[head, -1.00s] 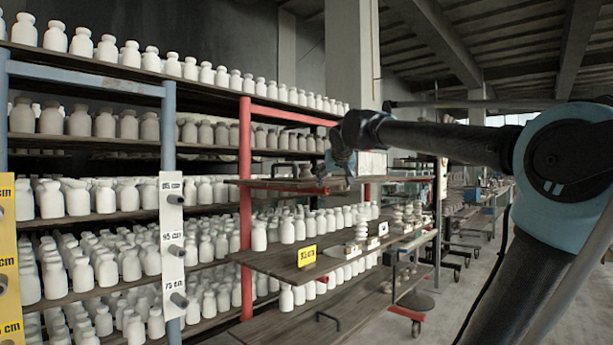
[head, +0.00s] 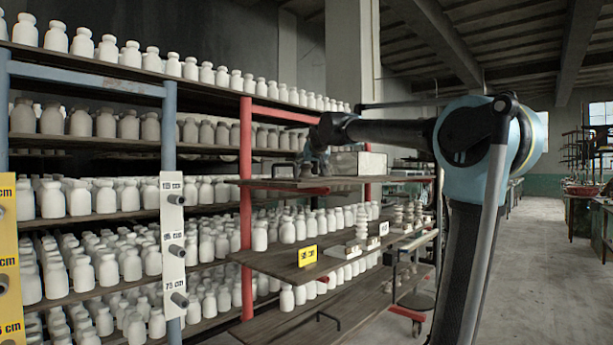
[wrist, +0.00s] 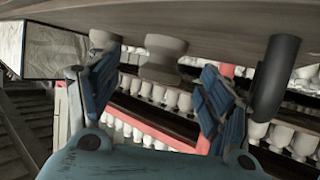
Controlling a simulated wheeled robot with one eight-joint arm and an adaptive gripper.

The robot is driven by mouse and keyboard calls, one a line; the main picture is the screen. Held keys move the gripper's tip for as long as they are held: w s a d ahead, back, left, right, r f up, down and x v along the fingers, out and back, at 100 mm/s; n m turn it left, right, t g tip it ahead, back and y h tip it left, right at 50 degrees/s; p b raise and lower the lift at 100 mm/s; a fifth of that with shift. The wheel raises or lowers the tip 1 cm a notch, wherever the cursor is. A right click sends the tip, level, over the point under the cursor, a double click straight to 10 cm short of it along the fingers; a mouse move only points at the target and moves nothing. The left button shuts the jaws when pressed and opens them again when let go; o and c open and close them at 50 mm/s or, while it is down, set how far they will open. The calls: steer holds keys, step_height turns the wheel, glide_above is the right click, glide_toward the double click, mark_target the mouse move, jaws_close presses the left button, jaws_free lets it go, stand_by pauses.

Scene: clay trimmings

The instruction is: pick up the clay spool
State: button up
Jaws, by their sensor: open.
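A pale grey-beige clay spool (wrist: 163,60), narrow at the waist with wider ends, stands on a brown wooden board (wrist: 220,25); the wrist view shows it upside down. My gripper (wrist: 160,78) is open and empty, its two blue-grey padded fingers on either side of the spool in the picture. A gap in depth is hard to judge. In the head view my gripper (head: 318,160) is over the upper wooden shelf (head: 285,184), close to a small grey-brown shape that seems to be the spool (head: 306,169).
A second pale piece (wrist: 103,41) is by the left finger and a dark cylinder (wrist: 276,80) by the right. A whitish box (head: 360,164) stands on the same shelf. Racks of white bottles (head: 80,198) fill the left. The lower shelf (head: 290,262) holds stacked pale pieces.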

mark_target(307, 167)
steer(key=shift+a+r+x, duration=0.1)
steer(key=shift+x, duration=1.65)
steer(key=shift+a+r+x, duration=0.1)
steer(key=shift+x, duration=1.7)
steer(key=shift+c, duration=0.2)
steer(key=c, duration=1.3)
